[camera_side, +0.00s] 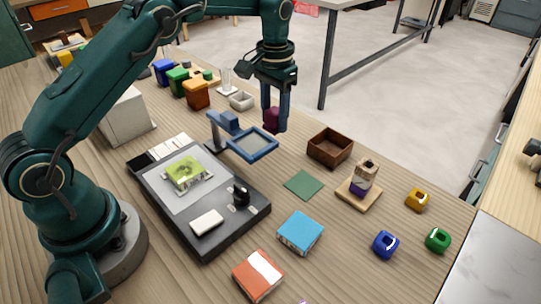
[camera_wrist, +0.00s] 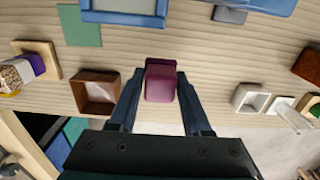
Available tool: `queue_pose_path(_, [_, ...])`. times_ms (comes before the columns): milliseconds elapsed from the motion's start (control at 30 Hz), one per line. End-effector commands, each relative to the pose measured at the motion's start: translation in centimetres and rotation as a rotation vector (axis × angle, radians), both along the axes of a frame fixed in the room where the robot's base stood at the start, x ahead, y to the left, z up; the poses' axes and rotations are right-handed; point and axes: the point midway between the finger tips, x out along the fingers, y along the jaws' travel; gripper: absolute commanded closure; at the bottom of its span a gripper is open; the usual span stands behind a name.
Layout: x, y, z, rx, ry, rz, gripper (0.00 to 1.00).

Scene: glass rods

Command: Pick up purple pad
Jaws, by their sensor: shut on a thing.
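The purple pad (camera_wrist: 160,80) is a small, dark magenta block with rounded edges. In the wrist view it sits between the two fingers of my gripper (camera_wrist: 161,92), which are shut on its sides. In the side view the purple pad (camera_side: 270,118) shows at the fingertips of my gripper (camera_side: 275,119), near the table's far edge. One finger hides part of the pad there. I cannot tell for sure how high it is above the table.
A blue-framed magnifier (camera_side: 252,157) on a stand is close in front of the gripper. A brown open box (camera_side: 330,160) stands to the right, a small white tray (camera_side: 241,101) to the left. A green mat (camera_side: 303,185) lies flat nearer the camera. A wooden stand (camera_side: 347,192) holds stacked pieces.

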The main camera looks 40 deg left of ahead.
Motion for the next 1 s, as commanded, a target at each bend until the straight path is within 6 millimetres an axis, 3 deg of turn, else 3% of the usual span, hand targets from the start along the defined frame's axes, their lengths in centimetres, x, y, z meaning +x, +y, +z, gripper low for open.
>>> queue_pose_path(300, [-2.6,5.4,3.6,0.001,-0.004,0.007,1.0])
queue_pose_path(500, [-3.9,7.8,5.2,0.001,-0.002,0.003,1.0])
queue_pose_path(967, [-4.5,8.8,5.9,0.0,-0.001,0.0,1.0])
queue_pose_path(1000, [-4.5,8.8,5.9,0.0,-0.001,0.0,0.59])
